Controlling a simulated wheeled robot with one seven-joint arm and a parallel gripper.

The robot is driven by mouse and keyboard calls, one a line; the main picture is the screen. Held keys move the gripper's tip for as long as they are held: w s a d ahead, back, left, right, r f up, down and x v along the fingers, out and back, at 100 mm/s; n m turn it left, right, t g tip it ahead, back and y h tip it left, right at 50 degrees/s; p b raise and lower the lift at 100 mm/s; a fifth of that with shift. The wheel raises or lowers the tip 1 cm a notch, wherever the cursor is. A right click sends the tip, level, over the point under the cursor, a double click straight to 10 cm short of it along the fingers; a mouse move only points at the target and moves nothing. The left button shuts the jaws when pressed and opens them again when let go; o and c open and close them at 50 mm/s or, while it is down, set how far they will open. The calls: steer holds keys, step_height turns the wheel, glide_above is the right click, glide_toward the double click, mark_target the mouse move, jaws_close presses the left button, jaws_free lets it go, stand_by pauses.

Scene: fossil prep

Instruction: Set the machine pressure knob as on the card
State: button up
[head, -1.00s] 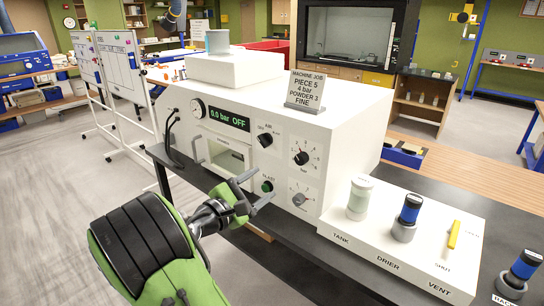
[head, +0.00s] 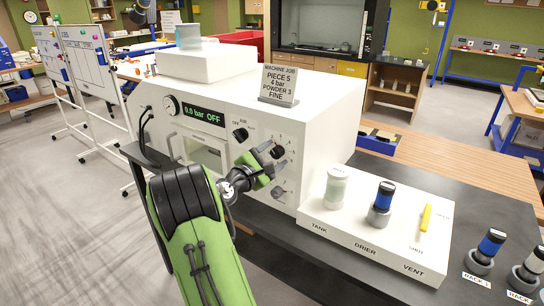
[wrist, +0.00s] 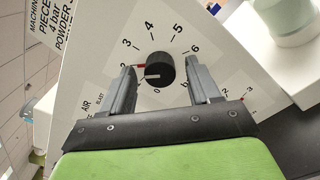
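The pressure knob (wrist: 160,66) is round and black on the machine's white front, ringed by a number scale. Its white pointer mark points left, low on the scale between 0 and 2; a red mark sits near 2. My gripper (wrist: 162,72) is open, with one finger on each side of the knob and gaps showing. In the head view my gripper (head: 269,157) is at the machine's panel, partly covering the knob. The card (head: 279,84) on the machine reads piece 5, 4 bar, powder 3, fine. The display (head: 204,115) reads 0.0 bar OFF.
The air knob (head: 240,134) is left of my gripper, and another knob (head: 278,191) is below it.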

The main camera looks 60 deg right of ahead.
steer(key=c, duration=1)
steer(key=shift+m, duration=0.3)
steer(key=m+b, duration=0.3)
steer(key=shift+f, duration=0.15)
steer(key=m+b, duration=0.3)
steer(key=m, duration=0.2)
steer(key=shift+b, duration=0.3)
steer(key=m+b, duration=0.3)
steer(key=shift+m+b, duration=1.4)
steer(key=shift+m, duration=0.7)
